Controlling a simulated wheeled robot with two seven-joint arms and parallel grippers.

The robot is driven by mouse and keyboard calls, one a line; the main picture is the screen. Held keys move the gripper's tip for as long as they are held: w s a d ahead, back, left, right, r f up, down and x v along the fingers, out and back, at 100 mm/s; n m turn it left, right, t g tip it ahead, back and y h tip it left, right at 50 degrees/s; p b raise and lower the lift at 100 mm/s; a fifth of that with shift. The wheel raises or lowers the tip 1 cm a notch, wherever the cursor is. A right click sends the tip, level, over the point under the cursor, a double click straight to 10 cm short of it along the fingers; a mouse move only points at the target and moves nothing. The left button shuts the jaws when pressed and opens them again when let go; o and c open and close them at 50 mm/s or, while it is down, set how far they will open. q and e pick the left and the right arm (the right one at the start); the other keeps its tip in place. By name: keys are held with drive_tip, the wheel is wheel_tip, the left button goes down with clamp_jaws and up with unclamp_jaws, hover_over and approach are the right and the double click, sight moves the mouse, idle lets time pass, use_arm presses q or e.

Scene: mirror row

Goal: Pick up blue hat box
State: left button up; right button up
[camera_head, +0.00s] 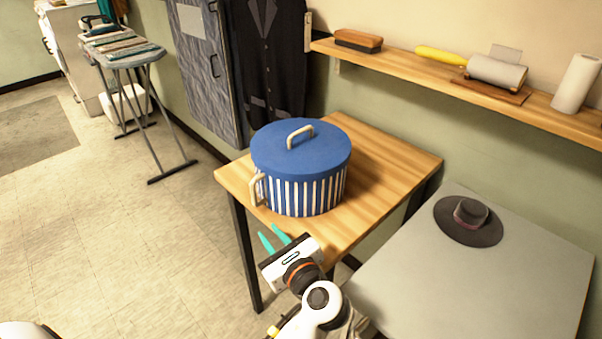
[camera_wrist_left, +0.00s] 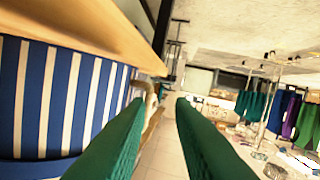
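The blue hat box (camera_head: 300,168) is a round box with a plain blue lid and blue-and-white striped sides, standing upright on a wooden table (camera_head: 385,165). It has a pale handle on the lid (camera_head: 300,136) and one on its near left side (camera_head: 256,190). My left gripper (camera_head: 269,234), with teal fingers, is in front of and below that side handle, apart from it. In the left wrist view the fingers (camera_wrist_left: 160,112) are spread and empty; the striped side (camera_wrist_left: 65,100) fills the left, and the side handle (camera_wrist_left: 150,97) shows beyond the fingertips. My right gripper is out of view.
A grey table (camera_head: 480,290) with a dark hat (camera_head: 468,218) stands at the right. A wall shelf (camera_head: 440,80) holds a brush (camera_head: 358,40) and rollers. Dark garments (camera_head: 265,55) hang behind the box. The floor (camera_head: 130,240) at the left is open.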

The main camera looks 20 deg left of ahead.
sight(255, 193)
use_arm(q)
drive_tip(key=shift+w+a+r+m+t+y+p, duration=0.2)
drive_tip(key=shift+w+a+r+m, duration=0.3)
drive_tip(key=shift+w+a, duration=0.9)
drive_tip(key=shift+w+a+r+m+t+y+p, duration=0.15)
drive_tip(key=shift+w+a+r+m+y, duration=0.3)
drive_tip(key=shift+w+a, duration=0.95)
drive_tip(key=shift+w+a+r+m+t+y+p, duration=0.2)
drive_tip(key=shift+w+a+r+m, duration=0.3)
drive_tip(key=shift+w+a, duration=0.9)
drive_tip(key=shift+s+a+r, duration=0.1)
drive_tip(key=shift+s+a, duration=0.15)
drive_tip(key=shift+s, duration=0.1)
clamp_jaws()
drive_tip(key=shift+r+n, duration=0.1)
drive_tip(key=shift+n, duration=0.15)
